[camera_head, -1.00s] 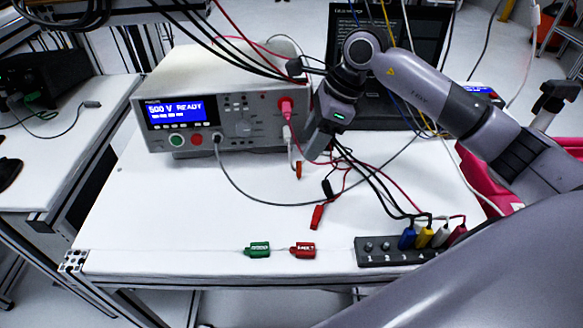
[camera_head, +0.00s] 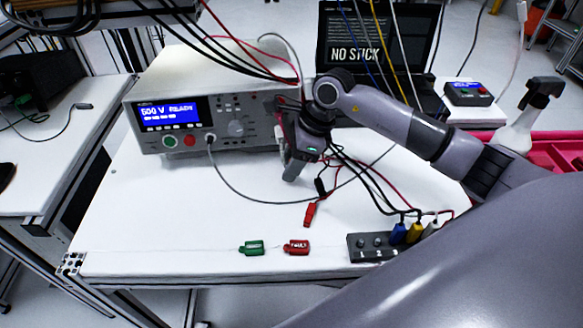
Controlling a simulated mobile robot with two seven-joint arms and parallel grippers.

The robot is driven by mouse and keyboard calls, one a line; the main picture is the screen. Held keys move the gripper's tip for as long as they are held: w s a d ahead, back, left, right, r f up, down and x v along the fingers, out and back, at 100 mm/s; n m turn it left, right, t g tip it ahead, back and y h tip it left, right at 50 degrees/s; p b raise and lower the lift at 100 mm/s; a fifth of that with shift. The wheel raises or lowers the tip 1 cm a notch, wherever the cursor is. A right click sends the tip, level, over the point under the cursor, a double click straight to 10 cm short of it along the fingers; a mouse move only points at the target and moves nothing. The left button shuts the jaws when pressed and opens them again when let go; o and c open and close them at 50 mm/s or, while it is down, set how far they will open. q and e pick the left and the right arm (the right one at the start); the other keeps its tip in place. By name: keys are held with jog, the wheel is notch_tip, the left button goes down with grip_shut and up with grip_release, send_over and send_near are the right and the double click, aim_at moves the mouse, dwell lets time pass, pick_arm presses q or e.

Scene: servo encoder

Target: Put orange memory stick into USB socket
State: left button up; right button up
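My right gripper (camera_head: 292,172) points down over the white table (camera_head: 160,225), in front of the right end of the grey tester (camera_head: 235,118). Its fingers show as one grey block, so I cannot tell whether they are open or shut or hold anything. No orange memory stick shows now; the place where a small orange piece was seen earlier is covered by the gripper. I cannot make out a USB socket. My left gripper is out of view.
Green (camera_head: 252,248) and red (camera_head: 297,248) tags lie near the table's front edge. A red clip (camera_head: 310,214) and loose leads lie right of the gripper. A numbered block (camera_head: 372,247) with coloured plugs stands front right. The table's left middle is clear.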

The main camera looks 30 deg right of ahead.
grip_shut()
jog(key=shift+r, duration=0.45)
jog(key=b+v, duration=0.1)
jog(key=v, duration=0.1)
jog(key=shift+r, duration=0.35)
jog(key=b, duration=0.4)
send_over(365, 174)
jog(key=shift+s+d+r, duration=0.1)
jog(key=shift+s+d, duration=0.2)
jog(key=shift+d, duration=0.35)
jog(key=shift+a, duration=0.1)
